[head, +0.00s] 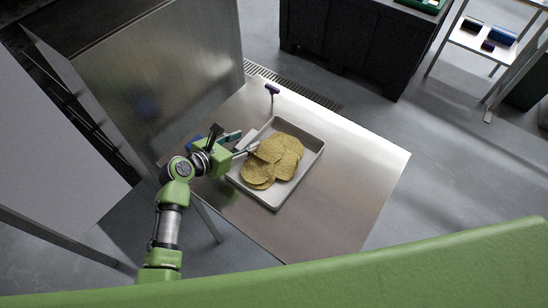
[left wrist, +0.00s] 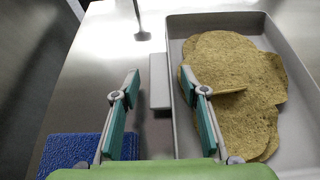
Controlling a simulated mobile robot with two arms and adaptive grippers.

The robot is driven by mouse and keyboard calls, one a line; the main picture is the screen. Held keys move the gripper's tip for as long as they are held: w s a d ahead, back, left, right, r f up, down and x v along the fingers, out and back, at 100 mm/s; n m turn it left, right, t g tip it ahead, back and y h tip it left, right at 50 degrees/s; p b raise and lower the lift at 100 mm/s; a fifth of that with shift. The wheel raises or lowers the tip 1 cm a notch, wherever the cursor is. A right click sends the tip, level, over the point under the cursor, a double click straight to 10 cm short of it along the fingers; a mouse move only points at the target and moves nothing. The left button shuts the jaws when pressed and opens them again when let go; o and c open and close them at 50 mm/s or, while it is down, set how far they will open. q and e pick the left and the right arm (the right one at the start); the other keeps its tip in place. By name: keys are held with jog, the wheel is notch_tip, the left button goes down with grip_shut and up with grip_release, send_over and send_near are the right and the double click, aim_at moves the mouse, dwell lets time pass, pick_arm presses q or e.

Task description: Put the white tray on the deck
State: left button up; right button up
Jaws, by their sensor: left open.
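The white tray (head: 315,156) is a shallow, pale rectangular pan on the metal deck (head: 345,195), holding several round yellowish chips (head: 286,167). In the left wrist view, the tray (left wrist: 175,22) fills the right side, with its chips (left wrist: 225,65). A pale grip-like block (left wrist: 160,85) is at its left wall. My left gripper (head: 243,142) is at the tray's left side. In the wrist view its open fingers (left wrist: 160,90) are on either side of that block and wall, the right one over the tray's inside. Contact cannot be told. My right gripper is not in view.
A tall metal panel (head: 160,70) rises behind the deck on the left. A dark-headed post (head: 272,90) stands at the deck's back edge. A blue textured patch (left wrist: 75,150) lies below the left finger. The deck's right part is clear. A dark cabinet (head: 355,45) stands beyond.

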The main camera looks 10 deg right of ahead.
pick_arm(q)
jog(key=shift+w+d+f, duration=0.1)
grip_shut()
